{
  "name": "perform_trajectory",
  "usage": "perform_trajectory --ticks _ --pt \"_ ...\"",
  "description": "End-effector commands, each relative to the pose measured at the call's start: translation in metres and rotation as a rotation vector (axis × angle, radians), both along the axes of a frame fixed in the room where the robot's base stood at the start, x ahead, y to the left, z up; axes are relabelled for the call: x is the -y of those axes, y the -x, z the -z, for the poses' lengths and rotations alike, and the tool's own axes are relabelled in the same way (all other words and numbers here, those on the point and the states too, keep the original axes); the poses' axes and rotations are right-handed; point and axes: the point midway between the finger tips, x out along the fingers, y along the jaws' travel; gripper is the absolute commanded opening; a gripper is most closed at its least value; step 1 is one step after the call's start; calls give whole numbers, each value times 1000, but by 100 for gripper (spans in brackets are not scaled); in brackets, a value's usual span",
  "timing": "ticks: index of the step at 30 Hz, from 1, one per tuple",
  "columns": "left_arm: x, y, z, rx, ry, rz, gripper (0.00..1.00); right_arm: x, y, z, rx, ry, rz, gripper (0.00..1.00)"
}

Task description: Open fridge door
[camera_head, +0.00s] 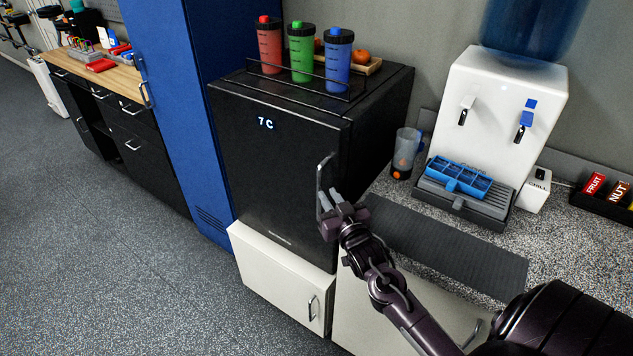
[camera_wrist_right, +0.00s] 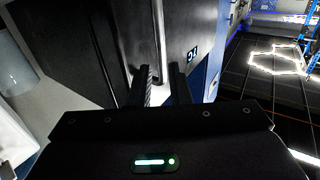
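The small black fridge (camera_head: 270,160) stands on a white cabinet, with a lit "7 C" display on its front. Its door looks shut. The upright metal door handle (camera_head: 320,177) is near the door's right edge. My right gripper (camera_head: 326,203) is at the lower part of this handle. In the right wrist view the handle (camera_wrist_right: 154,72) shows between the two fingers of my right gripper (camera_wrist_right: 160,85), with a gap left between them, so the gripper looks open around it. Contact cannot be told. My left gripper is not in view.
Red, green and blue shaker bottles (camera_head: 301,52) stand on the fridge top. A tall blue locker (camera_head: 195,110) is left of the fridge. A white water dispenser (camera_head: 505,110) and a grey shaker (camera_head: 404,153) are on the counter at right. The floor (camera_head: 120,270) in front is clear.

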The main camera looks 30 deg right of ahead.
Motion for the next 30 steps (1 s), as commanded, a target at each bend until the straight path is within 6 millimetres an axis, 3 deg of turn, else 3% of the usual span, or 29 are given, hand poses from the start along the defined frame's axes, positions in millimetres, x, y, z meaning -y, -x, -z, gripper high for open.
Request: perform_trajectory --ticks 6,13,24,28,30 --pt "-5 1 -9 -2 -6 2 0 7 -35 -3 -1 0 0 17" --pt "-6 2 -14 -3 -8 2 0 11 -62 -1 -3 -1 -2 17" --pt "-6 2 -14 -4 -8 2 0 13 -68 1 -4 -1 -2 17" --pt "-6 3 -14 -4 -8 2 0 13 -68 1 -4 -1 -1 1" --pt "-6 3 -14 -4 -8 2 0 13 -68 1 -4 -1 -1 0"
